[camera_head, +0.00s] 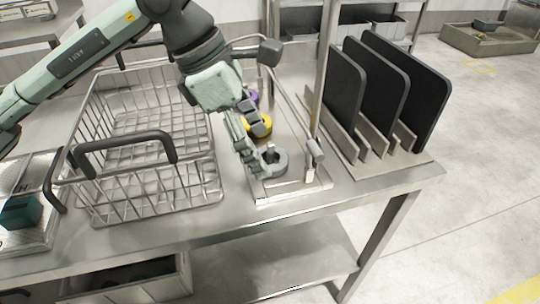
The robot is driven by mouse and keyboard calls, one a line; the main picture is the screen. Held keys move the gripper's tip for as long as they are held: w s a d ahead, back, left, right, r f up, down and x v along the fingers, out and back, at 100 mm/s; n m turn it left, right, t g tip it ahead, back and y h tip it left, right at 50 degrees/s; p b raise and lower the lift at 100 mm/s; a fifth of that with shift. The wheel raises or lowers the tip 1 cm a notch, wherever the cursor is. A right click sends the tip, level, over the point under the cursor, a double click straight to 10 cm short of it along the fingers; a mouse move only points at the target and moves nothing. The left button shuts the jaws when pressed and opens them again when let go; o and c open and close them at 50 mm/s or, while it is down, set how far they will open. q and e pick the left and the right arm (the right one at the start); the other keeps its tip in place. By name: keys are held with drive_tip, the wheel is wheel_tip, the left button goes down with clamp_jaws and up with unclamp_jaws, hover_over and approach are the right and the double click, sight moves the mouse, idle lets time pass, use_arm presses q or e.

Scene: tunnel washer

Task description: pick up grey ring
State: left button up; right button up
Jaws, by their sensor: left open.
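The grey ring (274,161) lies in a narrow tray (290,193) near the table's front edge, to the right of the wire basket. My left gripper (259,155) is open and points down at the ring. One finger is at the ring's left side and partly covers it; whether they touch I cannot tell. A yellow ring (262,121) lies behind the grey one, and a purple ring (253,97) lies farther back, both partly hidden by my gripper. My right gripper is not in view.
A wire basket (192,199) with dark handles stands left of the tray. A rack with several black panels (341,84) stands at the right. A teal block (20,211) sits at the far left. An upright metal post (322,75) rises beside the tray.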

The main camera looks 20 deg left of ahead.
use_arm(q)
drive_tip(key=shift+x, duration=0.9)
drive_tip(key=shift+c, duration=0.3)
drive_tip(key=c, duration=1.1)
drive_tip(key=shift+r, duration=0.1)
